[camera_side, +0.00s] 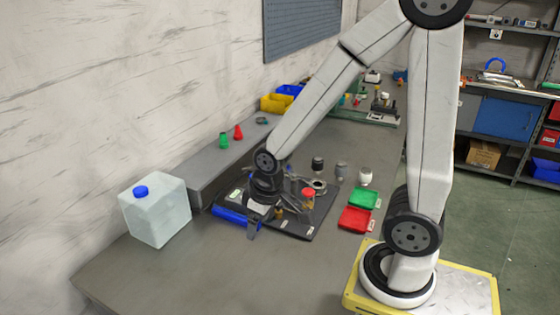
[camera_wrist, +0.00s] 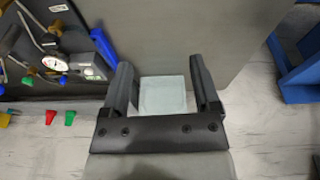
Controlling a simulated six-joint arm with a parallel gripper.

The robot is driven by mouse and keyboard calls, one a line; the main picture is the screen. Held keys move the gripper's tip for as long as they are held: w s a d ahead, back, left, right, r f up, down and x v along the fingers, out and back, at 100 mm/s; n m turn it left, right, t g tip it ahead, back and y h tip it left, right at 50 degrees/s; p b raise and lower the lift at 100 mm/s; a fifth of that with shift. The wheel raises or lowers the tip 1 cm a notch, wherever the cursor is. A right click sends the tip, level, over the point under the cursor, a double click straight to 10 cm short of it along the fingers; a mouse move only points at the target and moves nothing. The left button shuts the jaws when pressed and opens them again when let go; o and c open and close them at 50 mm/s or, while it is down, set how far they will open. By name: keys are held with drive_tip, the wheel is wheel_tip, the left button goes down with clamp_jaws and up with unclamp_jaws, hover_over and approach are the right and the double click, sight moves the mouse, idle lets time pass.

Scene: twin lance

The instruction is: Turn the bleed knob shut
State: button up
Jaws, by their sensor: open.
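My gripper (camera_side: 256,222) is over the left front part of a dark board (camera_side: 318,228) on the bench, fingers pointing down. In the wrist view my gripper (camera_wrist: 162,72) is open, with nothing held between its fingers. The board, with a round white gauge (camera_wrist: 54,63) and metal pipework, lies left of the fingers in the wrist view. A red-topped fitting (camera_side: 308,192) stands on the board to the right of my gripper in the side view. I cannot tell which small part is the bleed knob; my arm hides some of the board.
A translucent jug (camera_side: 156,215) with a blue cap stands on the left. A blue bar (camera_side: 230,215) lies by the board's left edge. Red and green cones (camera_side: 238,132) stand on the ledge. The front bench is clear.

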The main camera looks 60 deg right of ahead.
drive_tip(key=w+d+f+n+g, duration=0.1)
drive_tip(key=w+d+n, duration=0.35)
drive_tip(key=d, duration=0.55)
drive_tip(key=n+g, duration=0.1)
drive_tip(key=n, duration=0.3)
approach(278, 207)
drive_tip(key=shift+w+d+f, duration=0.35)
drive_tip(key=shift+w+d, duration=0.05)
drive_tip(key=shift+d, duration=0.25)
drive_tip(key=shift+f, duration=0.15)
drive_tip(key=shift+f, duration=3.75)
clamp_jaws()
